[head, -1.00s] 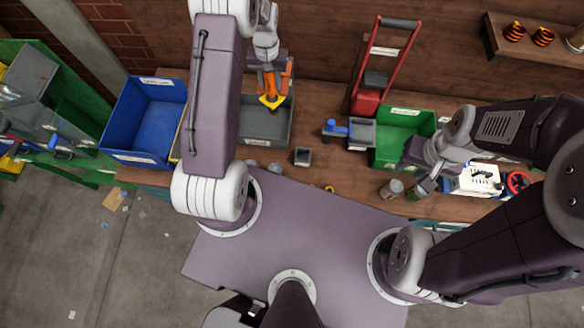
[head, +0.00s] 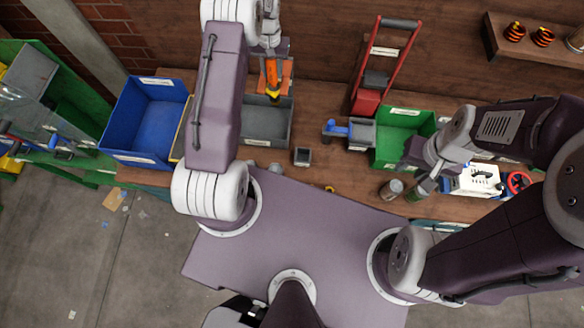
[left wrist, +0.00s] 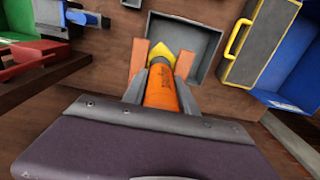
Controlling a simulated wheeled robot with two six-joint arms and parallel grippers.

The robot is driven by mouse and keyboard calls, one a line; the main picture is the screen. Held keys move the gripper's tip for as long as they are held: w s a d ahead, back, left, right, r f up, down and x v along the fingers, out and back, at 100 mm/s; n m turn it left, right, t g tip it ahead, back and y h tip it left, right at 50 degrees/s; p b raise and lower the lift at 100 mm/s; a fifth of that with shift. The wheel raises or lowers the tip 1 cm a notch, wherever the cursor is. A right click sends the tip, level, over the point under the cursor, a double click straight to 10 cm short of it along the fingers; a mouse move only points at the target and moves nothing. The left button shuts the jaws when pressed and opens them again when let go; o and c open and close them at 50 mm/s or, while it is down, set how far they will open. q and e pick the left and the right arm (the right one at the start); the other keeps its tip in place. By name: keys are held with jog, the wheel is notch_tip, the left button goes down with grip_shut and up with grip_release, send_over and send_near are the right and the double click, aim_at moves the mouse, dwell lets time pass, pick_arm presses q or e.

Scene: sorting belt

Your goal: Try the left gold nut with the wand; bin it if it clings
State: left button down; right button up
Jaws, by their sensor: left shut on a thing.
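My left gripper (head: 272,68) is shut on the orange wand (head: 273,80) over the grey bin (head: 266,142). The wand's dark end points down toward the bin in the head view. In the left wrist view the orange wand (left wrist: 161,95) lies between the orange fingers, with a yellow part (left wrist: 162,58) at its far end against the grey bin (left wrist: 208,45). A small gold piece (head: 329,188) lies near the front table edge; its shape is too small to tell. My right gripper (head: 418,190) is low over the table at right; its jaws are unclear.
A blue bin (head: 183,95) stands left of the grey bin, a green bin (head: 427,122) to the right. A small dark square cup (head: 302,157) and a round can (head: 391,188) stand nearer the front. A red frame (head: 365,65) rises at the back.

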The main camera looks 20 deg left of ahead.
aim_at(272, 64)
pick_arm(q)
jog(key=shift+w+r+p, duration=0.1)
jog(key=shift+r+p, duration=0.45)
jog(key=shift+r, duration=0.65)
jog(key=shift+r+p, duration=0.45)
jog(key=shift+p, duration=0.05)
jog(key=shift+f, duration=0.1)
dwell(0.6)
jog(key=shift+f+b, duration=1.15)
jog(key=shift+f, duration=0.4)
